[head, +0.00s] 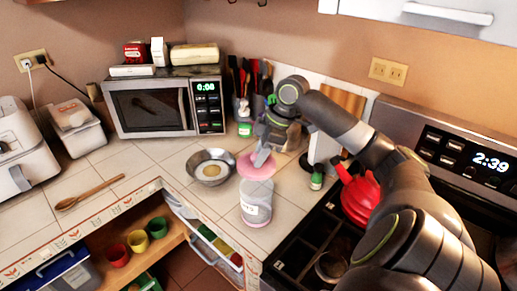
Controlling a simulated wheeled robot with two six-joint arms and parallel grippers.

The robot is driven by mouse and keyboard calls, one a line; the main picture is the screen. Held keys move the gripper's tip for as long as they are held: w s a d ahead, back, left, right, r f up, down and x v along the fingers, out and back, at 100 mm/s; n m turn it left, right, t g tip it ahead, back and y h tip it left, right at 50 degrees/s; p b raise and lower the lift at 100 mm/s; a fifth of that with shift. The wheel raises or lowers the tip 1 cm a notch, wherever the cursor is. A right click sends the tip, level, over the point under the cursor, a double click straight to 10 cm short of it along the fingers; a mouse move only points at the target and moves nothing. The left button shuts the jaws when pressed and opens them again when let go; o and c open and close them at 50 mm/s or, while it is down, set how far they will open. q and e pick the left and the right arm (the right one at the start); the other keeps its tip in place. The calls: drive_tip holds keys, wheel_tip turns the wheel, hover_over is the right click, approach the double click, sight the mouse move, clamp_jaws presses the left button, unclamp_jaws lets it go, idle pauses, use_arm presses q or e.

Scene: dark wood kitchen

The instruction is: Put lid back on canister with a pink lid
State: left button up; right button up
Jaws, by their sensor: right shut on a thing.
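The canister (257,204) is a pale, see-through jar with a label and a pinkish bottom. It stands upright on the tiled counter near the front edge, left of the stove. The round pink lid (249,170) is just behind and above the canister's top in the picture. My right gripper (262,157) reaches in from the right and is shut on the lid. I cannot tell how high the lid is above the counter. The gripper partly hides the lid. My left gripper is out of view.
A metal bowl (211,167) stands left of the lid. A utensil holder (243,112) and a microwave (167,104) are behind. A red kettle (359,197) and the stove are right, near my arm. A wooden spoon (88,193) lies left. Tiles between spoon and bowl are clear.

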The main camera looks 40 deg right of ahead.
sight(264, 163)
drive_tip(key=shift+f+b, duration=2)
drive_tip(key=shift+b, duration=0.3)
drive_tip(key=shift+f, duration=1.05)
drive_tip(key=shift+p, duration=0.8)
drive_tip(key=shift+f+p, duration=0.15)
drive_tip(key=shift+p, duration=0.25)
drive_tip(key=shift+p, duration=0.45)
idle(0.4)
drive_tip(key=o, duration=1.5)
